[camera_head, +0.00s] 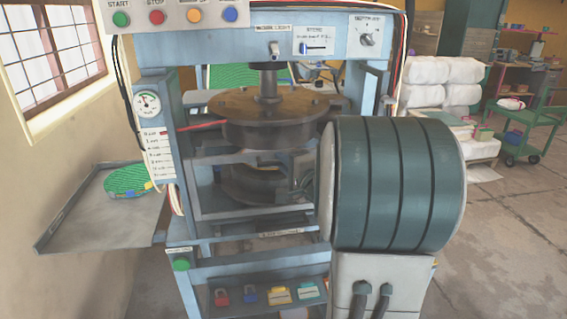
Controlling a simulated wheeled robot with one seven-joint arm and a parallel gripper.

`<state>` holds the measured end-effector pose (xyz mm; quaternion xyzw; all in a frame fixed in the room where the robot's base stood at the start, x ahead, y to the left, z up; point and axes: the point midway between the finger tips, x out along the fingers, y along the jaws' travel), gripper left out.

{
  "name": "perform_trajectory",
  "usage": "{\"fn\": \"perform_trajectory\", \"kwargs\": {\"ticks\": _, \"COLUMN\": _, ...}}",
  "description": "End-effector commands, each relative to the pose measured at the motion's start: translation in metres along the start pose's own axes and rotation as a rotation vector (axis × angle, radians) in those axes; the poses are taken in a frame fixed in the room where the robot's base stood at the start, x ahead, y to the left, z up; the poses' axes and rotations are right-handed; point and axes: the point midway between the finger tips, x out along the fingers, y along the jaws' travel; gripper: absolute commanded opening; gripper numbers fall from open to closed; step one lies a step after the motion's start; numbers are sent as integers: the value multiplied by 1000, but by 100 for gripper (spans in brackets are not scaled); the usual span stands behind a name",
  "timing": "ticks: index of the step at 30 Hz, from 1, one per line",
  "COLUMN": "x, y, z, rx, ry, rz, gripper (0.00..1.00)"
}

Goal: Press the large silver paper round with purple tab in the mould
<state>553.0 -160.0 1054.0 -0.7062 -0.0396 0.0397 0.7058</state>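I cannot make out a silver paper round or a purple tab in this view. Green patterned rounds (127,180) with a yellow and a blue tab lie on the grey side tray (75,225) at the left. The press has a thick brown upper die (265,118) on a vertical shaft. The lower mould (250,186) sits below it, with a gap between them. I cannot see into the lower mould, and its right side is partly hidden. My gripper is not in view.
A large dark green ribbed cylinder at the near right covers the press's right side. The press (185,55) carries START and STOP buttons (155,17), a gauge (148,104) and a lower green button (181,264). Coloured items (279,295) lie on its low shelf. Floor shows at right.

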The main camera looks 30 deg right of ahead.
Motion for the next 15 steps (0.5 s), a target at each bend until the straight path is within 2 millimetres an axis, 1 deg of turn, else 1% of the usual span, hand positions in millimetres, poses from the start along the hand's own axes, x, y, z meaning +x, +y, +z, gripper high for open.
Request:
{"fn": "perform_trajectory", "kwargs": {"ticks": 4, "x": 0, "y": -3, "z": 0, "rx": 0, "ry": 0, "rz": 0, "gripper": 0}}
{"fn": "perform_trajectory", "kwargs": {"ticks": 8, "x": 0, "y": -11, "z": 0, "rx": -1, "ry": 0, "rz": -1, "gripper": 0}}
{"fn": "perform_trajectory", "kwargs": {"ticks": 11, "x": 0, "y": -21, "z": 0, "rx": -1, "ry": 0, "rz": -2, "gripper": 0}}
{"fn": "perform_trajectory", "kwargs": {"ticks": 15, "x": 0, "y": -42, "z": 0, "rx": -1, "ry": -1, "rz": -3, "gripper": 0}}
